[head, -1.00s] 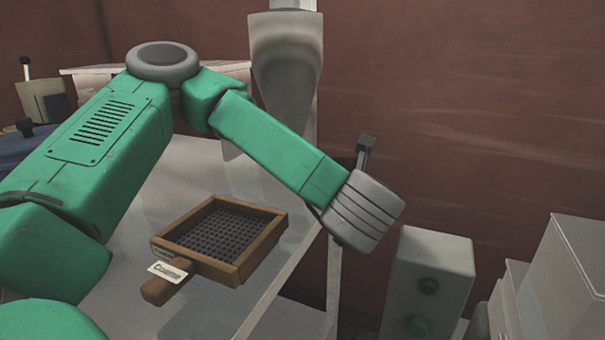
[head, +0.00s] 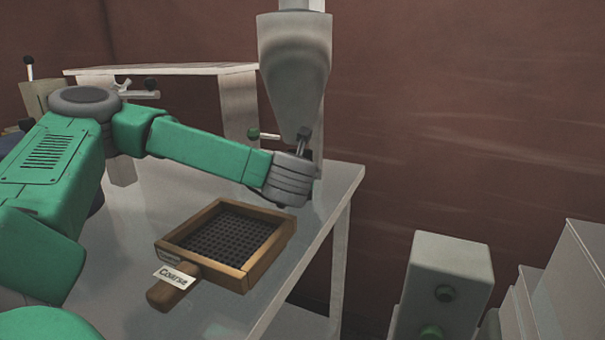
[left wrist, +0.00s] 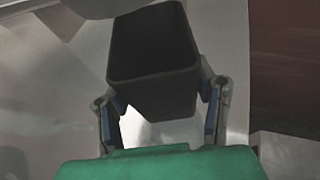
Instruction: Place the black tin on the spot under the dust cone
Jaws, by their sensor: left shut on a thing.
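The black tin (left wrist: 152,45) shows in the left wrist view as an open-topped dark box between the two fingers of my left gripper (left wrist: 163,100), which is shut on it. In the head view my left gripper (head: 303,142) is just below and beside the tip of the grey dust cone (head: 295,65). The tin cannot be made out there, behind my wrist. A pale rounded edge at the top of the left wrist view looks like part of the cone. The spot under the cone is hidden by my wrist. My right gripper is not in view.
A wooden sieve (head: 186,244) with a "Coarse" label lies on the grey table (head: 130,205), in front of my left arm. A grey box with buttons (head: 447,275) stands right of the table.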

